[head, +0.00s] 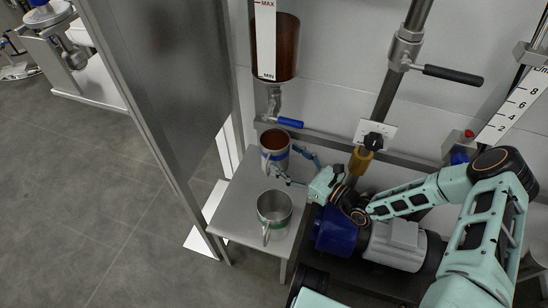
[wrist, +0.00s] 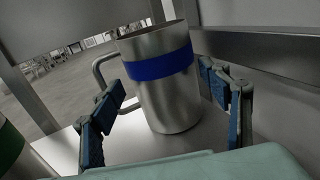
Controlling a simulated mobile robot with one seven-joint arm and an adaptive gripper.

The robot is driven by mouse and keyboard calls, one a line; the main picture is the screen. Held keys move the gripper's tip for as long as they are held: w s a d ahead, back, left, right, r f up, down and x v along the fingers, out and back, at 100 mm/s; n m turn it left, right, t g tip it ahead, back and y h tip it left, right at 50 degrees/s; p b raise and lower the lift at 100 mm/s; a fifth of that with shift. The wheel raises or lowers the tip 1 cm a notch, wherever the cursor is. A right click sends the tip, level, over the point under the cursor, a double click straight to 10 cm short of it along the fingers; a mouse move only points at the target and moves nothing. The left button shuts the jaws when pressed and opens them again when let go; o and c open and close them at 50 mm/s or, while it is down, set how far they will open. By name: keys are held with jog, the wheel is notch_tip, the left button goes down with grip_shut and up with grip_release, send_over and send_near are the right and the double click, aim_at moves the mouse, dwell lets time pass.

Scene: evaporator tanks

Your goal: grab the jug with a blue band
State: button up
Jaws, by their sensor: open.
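The jug with a blue band (head: 275,146) stands at the back of a small metal table in the head view, with reddish-brown content showing at its top. In the wrist view the blue-banded jug (wrist: 163,85) fills the middle, its handle on the left. My gripper (head: 296,164) is open beside the jug in the head view. In the wrist view my gripper's blue-padded fingers (wrist: 168,112) stand apart, one at each side of the jug. The left finger is near the handle; I cannot tell whether either finger touches.
A green-banded jug (head: 274,208) stands on the front of the table (head: 232,208); its edge shows in the wrist view (wrist: 12,148). A sight tank (head: 287,48) with a blue-handled valve (head: 290,123) hangs above the blue-banded jug. A metal panel (head: 165,85) stands left of the table. Pumps sit on the right.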

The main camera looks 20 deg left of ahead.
aim_at(265, 142)
jog(key=b+x, duration=0.2)
jog(key=x, duration=0.2)
jog(key=shift+w+a+f, duration=0.1)
jog(key=shift+a+f, duration=0.05)
jog(key=shift+a, duration=0.05)
jog(key=shift+w+a, duration=0.2)
jog(key=shift+a, duration=0.25)
jog(key=c, duration=1.7)
jog(key=shift+r, duration=0.35)
jog(key=shift+c, duration=0.4)
